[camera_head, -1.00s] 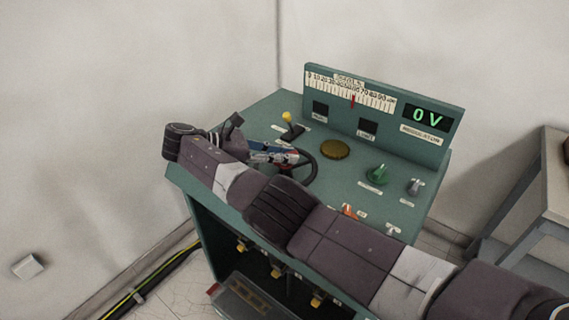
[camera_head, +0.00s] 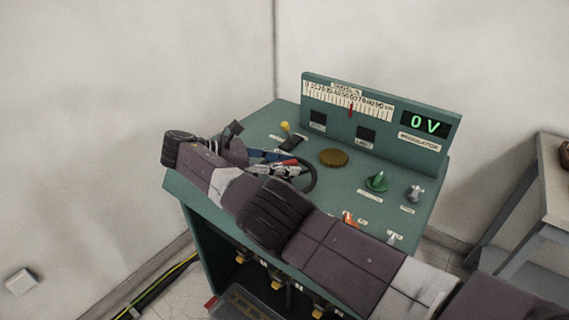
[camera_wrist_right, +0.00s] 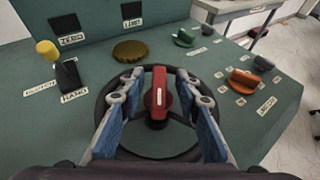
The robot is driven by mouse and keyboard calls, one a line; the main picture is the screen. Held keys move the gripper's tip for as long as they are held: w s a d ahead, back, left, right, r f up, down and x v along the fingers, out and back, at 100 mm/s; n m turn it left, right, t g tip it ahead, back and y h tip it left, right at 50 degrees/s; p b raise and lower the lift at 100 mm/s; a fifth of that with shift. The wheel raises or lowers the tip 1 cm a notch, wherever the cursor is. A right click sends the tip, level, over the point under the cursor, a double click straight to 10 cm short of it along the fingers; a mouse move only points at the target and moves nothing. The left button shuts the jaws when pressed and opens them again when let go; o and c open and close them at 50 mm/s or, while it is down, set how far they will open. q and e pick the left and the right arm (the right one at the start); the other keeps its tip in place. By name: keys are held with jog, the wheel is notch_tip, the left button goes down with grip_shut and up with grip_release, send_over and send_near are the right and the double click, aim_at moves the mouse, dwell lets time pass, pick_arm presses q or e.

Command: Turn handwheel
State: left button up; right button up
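The handwheel is a black ring with spokes (camera_wrist_right: 160,155), lying on the sloped green desk top. In the right wrist view a red handle (camera_wrist_right: 158,90) stands over its middle. In the head view only the ring's right part (camera_head: 312,178) shows clearly; my right arm and gripper hide the rest. My right gripper (camera_wrist_right: 157,76) is open over the wheel, with one blue-and-grey finger on each side of the red handle and gaps to both. It also shows in the head view (camera_head: 280,166). I cannot tell whether the fingers touch the ring. My left gripper is not in view.
A yellow-tipped lever (camera_wrist_right: 48,52) and a brown round cap (camera_wrist_right: 130,51) sit close by. A green knob (camera_head: 376,182) and orange switch (camera_head: 350,219) are farther right. A grey table (camera_head: 520,200) stands at right.

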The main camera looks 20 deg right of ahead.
aim_at(285, 163)
jog(key=shift+r, duration=0.15)
jog(key=shift+w+a+r, duration=0.1)
jog(key=shift+a+r, duration=0.05)
jog(key=shift+r, duration=0.25)
notch_tip(285, 163, up, 9)
dwell(0.5)
